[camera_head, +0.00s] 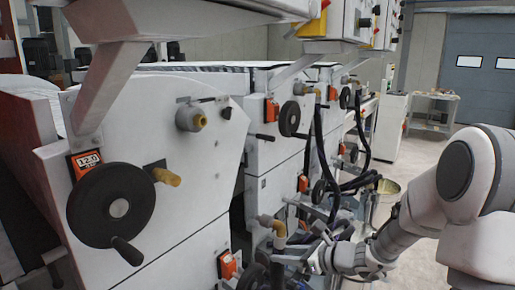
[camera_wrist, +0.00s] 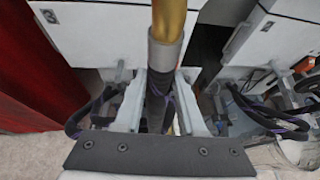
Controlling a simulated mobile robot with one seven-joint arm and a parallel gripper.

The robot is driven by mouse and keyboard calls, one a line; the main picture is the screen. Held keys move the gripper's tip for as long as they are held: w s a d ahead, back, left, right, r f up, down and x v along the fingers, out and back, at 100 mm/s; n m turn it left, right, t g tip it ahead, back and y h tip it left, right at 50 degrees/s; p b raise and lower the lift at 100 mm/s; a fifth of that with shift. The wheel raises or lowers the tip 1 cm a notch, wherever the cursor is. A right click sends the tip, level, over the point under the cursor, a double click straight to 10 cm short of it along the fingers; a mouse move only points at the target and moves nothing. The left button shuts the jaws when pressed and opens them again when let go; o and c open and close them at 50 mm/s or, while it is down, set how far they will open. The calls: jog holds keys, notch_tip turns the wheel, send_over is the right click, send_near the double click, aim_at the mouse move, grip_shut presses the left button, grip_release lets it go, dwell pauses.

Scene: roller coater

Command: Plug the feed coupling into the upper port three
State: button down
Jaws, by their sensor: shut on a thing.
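In the wrist view, my gripper (camera_wrist: 163,85) has its two fingers on either side of a black hose, just below the grey collar of the feed coupling (camera_wrist: 165,53). A brass pipe (camera_wrist: 170,17) meets the collar from above; I cannot tell whether they are locked together. In the head view, my gripper (camera_head: 288,257) is low by the machine, below a downward brass elbow (camera_head: 279,227). Brass ports stick out of the near white panel: an upper one with a grey collar (camera_head: 190,119) and a lower one (camera_head: 167,177).
A black handwheel (camera_head: 111,205) with a protruding handle stands on the near panel. A second handwheel (camera_head: 289,118) and hanging black hoses (camera_head: 320,140) are farther back. A metal bucket (camera_head: 385,203) stands behind my arm. In the wrist view, loose cables (camera_wrist: 265,115) lie to the right.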

jog(key=w+a+r+h+p, duration=0.1)
jog(key=a+r+p, duration=0.2)
jog(key=r+p, duration=0.5)
jog(key=w+a+r+h+p, duration=0.1)
jog(key=a+r+p, duration=0.3)
jog(key=r, duration=1.2)
jog(key=w+p, duration=0.1)
jog(key=p, duration=0.3)
jog(key=shift+m+t, duration=0.4)
jog(key=w+a+b, duration=0.1)
jog(key=w+a, duration=0.2)
jog(key=a, duration=0.1)
jog(key=shift+w+a, duration=0.35)
jog(key=shift+a, duration=0.05)
jog(key=shift+w+a+b, duration=0.75)
jog(key=shift+w+a, duration=0.05)
jog(key=shift+a, duration=0.25)
dwell(1.0)
jog(key=shift+c, duration=2.1)
grip_release()
jog(key=p+v, duration=0.1)
jog(key=v, duration=1.6)
jog(key=shift+s+p, duration=0.25)
jog(key=shift+p, duration=0.15)
